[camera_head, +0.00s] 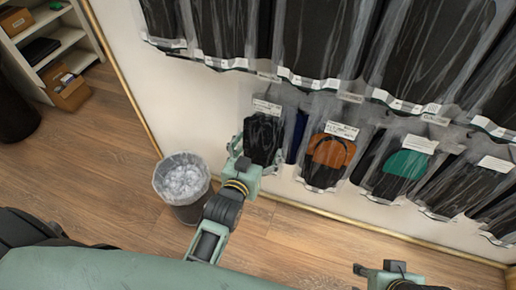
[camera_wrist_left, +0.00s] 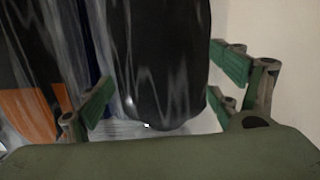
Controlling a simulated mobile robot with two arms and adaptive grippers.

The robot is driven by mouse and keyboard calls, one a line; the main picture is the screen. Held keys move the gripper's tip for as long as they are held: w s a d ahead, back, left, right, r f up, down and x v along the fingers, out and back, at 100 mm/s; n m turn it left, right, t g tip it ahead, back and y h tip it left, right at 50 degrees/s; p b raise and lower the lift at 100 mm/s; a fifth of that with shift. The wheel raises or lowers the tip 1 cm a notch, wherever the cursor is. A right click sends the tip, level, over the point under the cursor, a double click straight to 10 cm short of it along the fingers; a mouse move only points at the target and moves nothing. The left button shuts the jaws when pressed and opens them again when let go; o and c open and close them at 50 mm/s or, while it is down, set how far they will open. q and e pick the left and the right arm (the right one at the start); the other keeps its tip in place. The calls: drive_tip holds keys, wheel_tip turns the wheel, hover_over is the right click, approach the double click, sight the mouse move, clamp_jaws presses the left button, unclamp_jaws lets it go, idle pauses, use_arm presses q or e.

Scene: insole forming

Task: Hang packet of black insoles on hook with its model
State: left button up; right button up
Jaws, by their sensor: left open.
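A clear packet of black insoles (camera_head: 262,138) with a white label hangs at the left end of the lower row on the wall. My left gripper (camera_head: 246,160) is at the lower part of this packet. In the left wrist view the black packet (camera_wrist_left: 160,70) lies between the spread fingers of my left gripper (camera_wrist_left: 168,95), with gaps visible at the sides. The hook behind the packet's top is hidden.
Packets with orange (camera_head: 331,152) and green (camera_head: 404,163) insoles hang to the right, close to the black one. A row of larger dark packets hangs above. A lined waste bin (camera_head: 183,182) stands below left. A shelf (camera_head: 70,38) is at the upper left.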

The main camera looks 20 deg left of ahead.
use_arm(q)
drive_tip(key=shift+s, duration=0.15)
drive_tip(key=v, duration=1.1)
drive_tip(key=shift+s, duration=0.35)
